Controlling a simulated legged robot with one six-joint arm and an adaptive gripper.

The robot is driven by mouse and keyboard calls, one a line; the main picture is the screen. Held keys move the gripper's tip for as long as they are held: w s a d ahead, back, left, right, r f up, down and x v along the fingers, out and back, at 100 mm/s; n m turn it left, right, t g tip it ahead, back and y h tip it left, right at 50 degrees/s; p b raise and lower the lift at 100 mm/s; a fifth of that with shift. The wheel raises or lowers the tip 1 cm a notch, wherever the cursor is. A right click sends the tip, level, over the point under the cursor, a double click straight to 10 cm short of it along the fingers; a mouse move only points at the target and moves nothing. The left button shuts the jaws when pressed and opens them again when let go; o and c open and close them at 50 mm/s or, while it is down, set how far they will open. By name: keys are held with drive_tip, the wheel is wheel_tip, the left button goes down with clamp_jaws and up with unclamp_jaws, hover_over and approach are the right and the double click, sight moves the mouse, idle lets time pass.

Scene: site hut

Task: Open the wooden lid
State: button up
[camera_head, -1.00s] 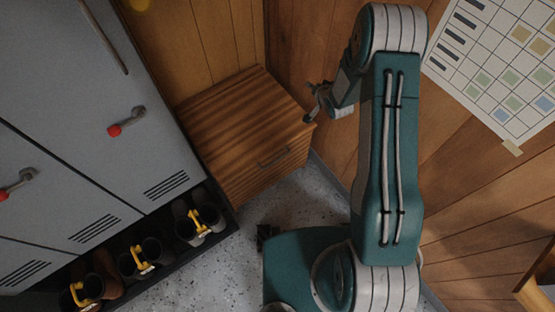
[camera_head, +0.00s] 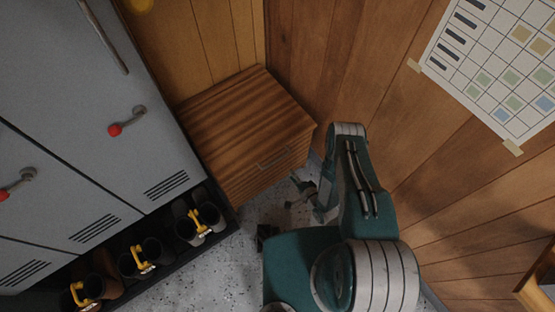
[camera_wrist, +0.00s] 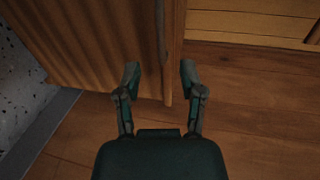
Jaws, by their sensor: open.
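The wooden lid (camera_head: 245,105) is the striped brown top of a wooden box in the corner, and it lies shut. A slim handle (camera_head: 275,157) runs along the upper part of the box's front face (camera_head: 262,180). My gripper (camera_head: 300,188) is low in front of the box, near its right front corner. In the wrist view my gripper (camera_wrist: 160,75) is open, with one finger on each side of a narrow wooden edge of the box (camera_wrist: 172,50). I cannot tell whether the fingers touch it.
Grey lockers (camera_head: 95,110) with red-tipped handles stand to the left. A dark rack (camera_head: 225,235) below them holds boots with yellow clips. Wood-panelled walls (camera_head: 400,130) close in behind and right, with a taped chart (camera_head: 495,70). Speckled floor (camera_head: 185,275) lies open in front.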

sight(278, 159)
drive_tip(key=x, duration=1)
drive_tip(key=shift+w+a+f, duration=0.15)
drive_tip(key=shift+w+a, duration=0.1)
drive_tip(key=shift+w, duration=0.05)
clamp_jaws()
